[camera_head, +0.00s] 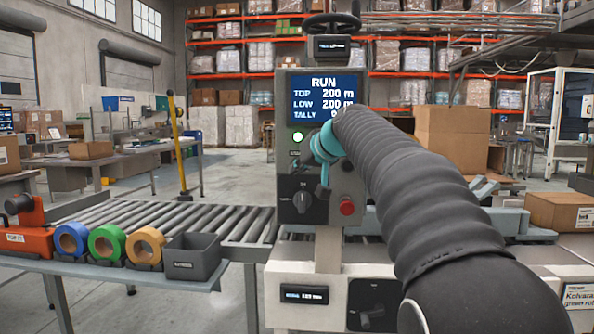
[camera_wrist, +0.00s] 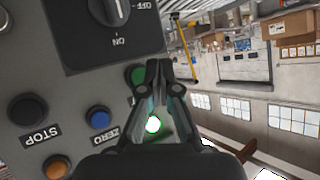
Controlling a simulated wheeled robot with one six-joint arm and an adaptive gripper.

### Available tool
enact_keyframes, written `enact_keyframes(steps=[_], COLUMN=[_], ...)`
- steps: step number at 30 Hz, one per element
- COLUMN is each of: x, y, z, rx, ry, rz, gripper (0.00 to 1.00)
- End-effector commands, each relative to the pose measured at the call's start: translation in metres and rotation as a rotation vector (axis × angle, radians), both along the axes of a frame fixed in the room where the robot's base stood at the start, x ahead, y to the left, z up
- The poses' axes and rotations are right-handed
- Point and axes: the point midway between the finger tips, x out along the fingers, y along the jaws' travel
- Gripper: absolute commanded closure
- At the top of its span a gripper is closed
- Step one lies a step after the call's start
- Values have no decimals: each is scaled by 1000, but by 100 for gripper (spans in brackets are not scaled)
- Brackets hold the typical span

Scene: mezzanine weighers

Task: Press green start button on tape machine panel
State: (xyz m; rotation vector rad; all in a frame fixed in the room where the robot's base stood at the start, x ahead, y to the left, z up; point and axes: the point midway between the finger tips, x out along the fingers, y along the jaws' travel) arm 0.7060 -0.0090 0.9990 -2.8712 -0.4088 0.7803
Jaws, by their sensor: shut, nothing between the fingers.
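The tape machine panel (camera_head: 285,173) stands upright in the middle of the head view. Its screen (camera_head: 322,99) reads RUN, TOP 200 m and LOW 200 m, with a TALLY line partly hidden by my arm. A lit green lamp (camera_head: 298,136) shows below the screen; a bright lamp also glows in the wrist view (camera_wrist: 152,124). The green button (camera_wrist: 136,74) is partly hidden behind my gripper's finger in the wrist view. My gripper (camera_wrist: 158,64) is shut and empty, its tips close beside the button; I cannot tell whether they touch.
A rotary switch (camera_wrist: 108,10), a STOP button (camera_wrist: 28,109), a blue ZERO button (camera_wrist: 98,117) and an orange button (camera_wrist: 57,167) share the panel. A red knob (camera_head: 347,207) is at its lower right. A roller conveyor (camera_head: 225,220), tape rolls (camera_head: 107,242) and a grey bin (camera_head: 192,257) lie left.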

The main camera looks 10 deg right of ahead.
Motion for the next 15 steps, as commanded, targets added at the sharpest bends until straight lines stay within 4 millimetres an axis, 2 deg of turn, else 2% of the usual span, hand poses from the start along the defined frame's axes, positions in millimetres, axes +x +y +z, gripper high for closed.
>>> enact_keyframes(steps=[9, 15], x=[-25, -29], y=[8, 10], z=[-2, -1], rx=[-1, -1], ry=[0, 1], rz=[0, 1], gripper=[100, 100])
